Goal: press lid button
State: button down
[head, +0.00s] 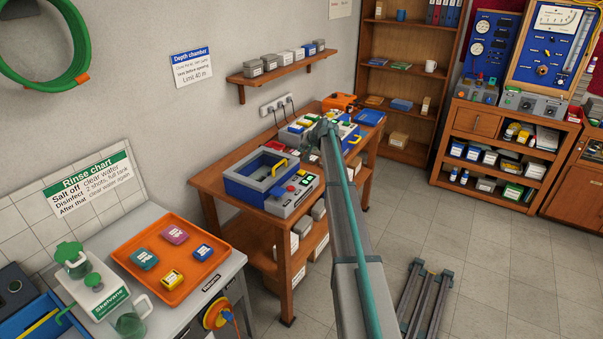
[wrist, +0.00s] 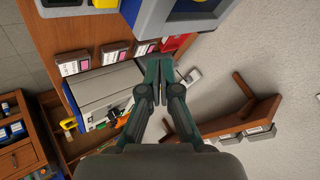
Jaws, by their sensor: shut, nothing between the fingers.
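A blue and grey chamber box (head: 240,187) with a yellow handle stands on the wooden workbench (head: 213,185). Its grey control panel (head: 283,208) carries small red and green buttons; I cannot tell which is the lid button. My gripper (head: 322,128) is beyond the box, over a second panel unit with coloured parts (head: 291,133), and its fingers are together and empty. In the wrist view my gripper (wrist: 160,76) shows shut, with a blue, yellow and grey body (wrist: 190,22) close above the fingertips in the picture. The arm hides part of the bench.
A wall shelf (head: 285,68) with several small boxes hangs above the bench; it also shows in the wrist view (wrist: 232,115). An orange tray (head: 150,238) lies on the nearer table. Grey rails (head: 425,300) lie on the floor at right. Open floor lies right of the bench.

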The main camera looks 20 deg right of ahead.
jog(key=b, duration=0.2)
send_over(302, 172)
notch_tip(302, 172, down, 7)
jog(key=shift+d, duration=0.1)
jog(key=shift+f+b, duration=0.45)
jog(key=shift+f, duration=0.25)
jog(key=shift+f, duration=0.15)
dwell(0.8)
jog(key=shift+f+b, duration=0.25)
jog(key=shift+b, duration=0.15)
jog(key=shift+f+b, duration=0.45)
jog(key=shift+f, duration=0.1)
dwell(0.6)
jog(key=shift+r, duration=0.95)
jog(key=shift+r+p, duration=0.7)
jog(key=shift+r, duration=1.8)
